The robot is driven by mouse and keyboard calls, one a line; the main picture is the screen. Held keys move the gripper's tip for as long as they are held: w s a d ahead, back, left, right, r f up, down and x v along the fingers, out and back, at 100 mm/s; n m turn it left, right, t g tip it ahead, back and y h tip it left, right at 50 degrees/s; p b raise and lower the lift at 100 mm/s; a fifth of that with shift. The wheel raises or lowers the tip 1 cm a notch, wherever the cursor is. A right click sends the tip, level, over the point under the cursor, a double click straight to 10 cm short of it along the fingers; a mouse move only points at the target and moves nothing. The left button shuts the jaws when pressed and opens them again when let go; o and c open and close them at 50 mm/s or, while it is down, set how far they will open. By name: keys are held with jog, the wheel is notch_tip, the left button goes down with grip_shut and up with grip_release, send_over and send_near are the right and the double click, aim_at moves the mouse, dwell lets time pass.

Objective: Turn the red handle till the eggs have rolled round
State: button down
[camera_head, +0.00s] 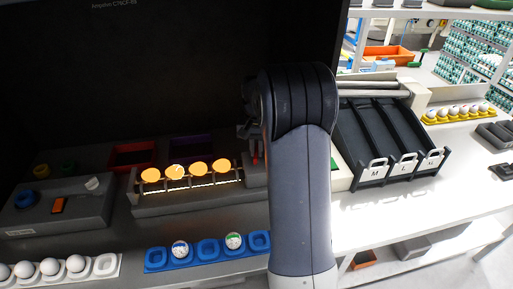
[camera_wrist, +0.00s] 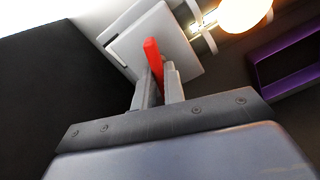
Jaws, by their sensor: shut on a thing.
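The red handle (camera_wrist: 152,55) shows in the wrist view as a red bar beside a light grey block. My gripper (camera_wrist: 157,75) is shut on it, with one grey finger on each side. In the head view my arm hides most of the gripper, and only a bit of the red handle (camera_head: 255,154) shows left of the arm. Several glowing orange eggs (camera_head: 198,169) lie in a row on the grey candling unit (camera_head: 150,211), left of the handle. One lit egg (camera_wrist: 240,12) shows at the top of the wrist view.
A blue tray (camera_head: 208,250) with a few marked eggs and a white tray (camera_head: 106,264) of white eggs stand in front. A grey box (camera_head: 60,213) is at left. Dark chutes (camera_head: 375,135) are at right. A purple tray (camera_head: 192,146) and a red tray (camera_head: 132,155) lie behind.

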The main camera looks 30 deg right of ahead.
aim_at(256, 150)
dwell(0.3)
jog(key=c, duration=1.5)
grip_release()
notch_tip(256, 150, up, 11)
jog(key=shift+f+b, duration=0.1)
jog(key=shift+b, duration=0.25)
jog(key=shift+o, duration=0.3)
